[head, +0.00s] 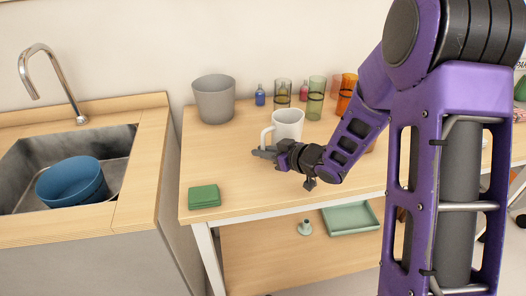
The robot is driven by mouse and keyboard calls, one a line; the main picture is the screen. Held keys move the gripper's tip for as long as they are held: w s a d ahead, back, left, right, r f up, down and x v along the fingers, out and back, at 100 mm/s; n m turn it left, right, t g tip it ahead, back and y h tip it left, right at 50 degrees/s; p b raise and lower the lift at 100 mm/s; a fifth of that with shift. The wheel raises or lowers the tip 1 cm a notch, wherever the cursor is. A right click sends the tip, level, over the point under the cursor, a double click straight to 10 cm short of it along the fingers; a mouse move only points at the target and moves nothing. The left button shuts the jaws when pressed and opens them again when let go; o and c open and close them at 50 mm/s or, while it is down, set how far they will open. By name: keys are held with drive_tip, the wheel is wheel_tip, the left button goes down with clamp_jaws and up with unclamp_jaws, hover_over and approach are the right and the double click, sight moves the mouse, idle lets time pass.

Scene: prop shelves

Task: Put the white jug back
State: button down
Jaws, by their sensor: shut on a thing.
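The white jug (288,122) is upright at the middle of the wooden table (240,165), its handle (265,137) toward the left. My gripper (264,153) is at the jug's lower front, on the handle side, and is shut on it. My gripper and wrist hide the lower part of the jug. I cannot tell whether the jug's base touches the table top.
A grey bucket (214,100), a small blue bottle (260,95) and several coloured glasses (316,98) stand along the back. Green folded cloths (204,196) lie at the front left. A sink with a blue bowl (72,182) is left. A green tray (351,218) sits below.

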drive_tip(key=c, duration=0.9)
unclamp_jaws()
drive_tip(key=shift+r, duration=0.15)
drive_tip(key=p+v, duration=0.2)
drive_tip(key=v, duration=1)
